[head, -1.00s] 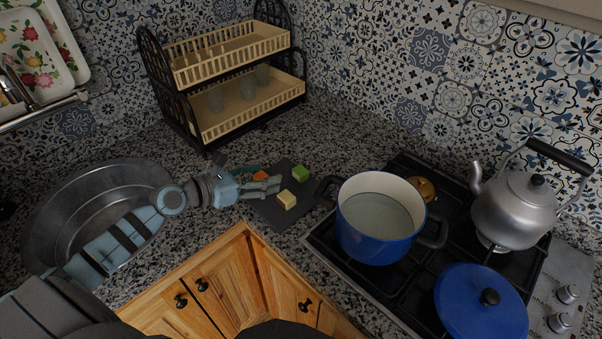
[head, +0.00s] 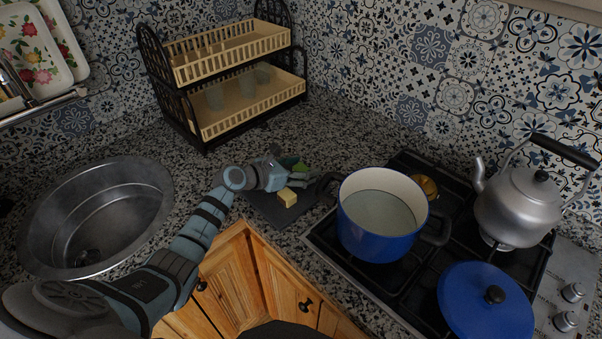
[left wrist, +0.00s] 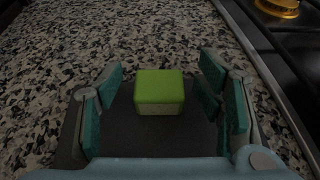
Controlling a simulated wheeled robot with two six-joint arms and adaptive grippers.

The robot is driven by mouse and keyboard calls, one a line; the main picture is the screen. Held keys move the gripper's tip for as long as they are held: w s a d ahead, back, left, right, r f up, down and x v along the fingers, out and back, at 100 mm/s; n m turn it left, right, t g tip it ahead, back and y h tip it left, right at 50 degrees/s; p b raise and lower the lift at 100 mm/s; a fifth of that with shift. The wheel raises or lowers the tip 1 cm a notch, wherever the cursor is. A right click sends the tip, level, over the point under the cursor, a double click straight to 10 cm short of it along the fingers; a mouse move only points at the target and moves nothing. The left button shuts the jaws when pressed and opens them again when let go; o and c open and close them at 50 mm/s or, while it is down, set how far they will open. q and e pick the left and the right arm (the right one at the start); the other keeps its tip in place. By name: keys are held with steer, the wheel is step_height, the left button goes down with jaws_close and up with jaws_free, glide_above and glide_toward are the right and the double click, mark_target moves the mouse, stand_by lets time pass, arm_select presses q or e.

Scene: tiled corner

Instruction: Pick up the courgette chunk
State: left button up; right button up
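The courgette chunk (left wrist: 159,93) is a green-topped block with a paler side. In the left wrist view it sits on the dark board (left wrist: 124,135), between the spread fingers of my left gripper (left wrist: 163,98). There is a gap on both sides, so my gripper is open and not holding it. In the head view my left gripper (head: 294,179) is over the board (head: 265,208) and partly hides the chunk (head: 301,167). A pale yellow chunk (head: 287,198) lies on the board just in front of the gripper. My right gripper is not in view.
A blue pot (head: 372,240) stands on the hob close to the right of the board, its handle near my gripper. A kettle (head: 520,207) and a blue lid (head: 486,308) are farther right. A rack (head: 245,120) stands behind; a sink (head: 97,217) is at left.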

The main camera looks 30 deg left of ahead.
arm_select(q)
steer(key=shift+s+f, duration=0.1)
steer(key=shift+s, duration=0.1)
steer(key=c, duration=1.2)
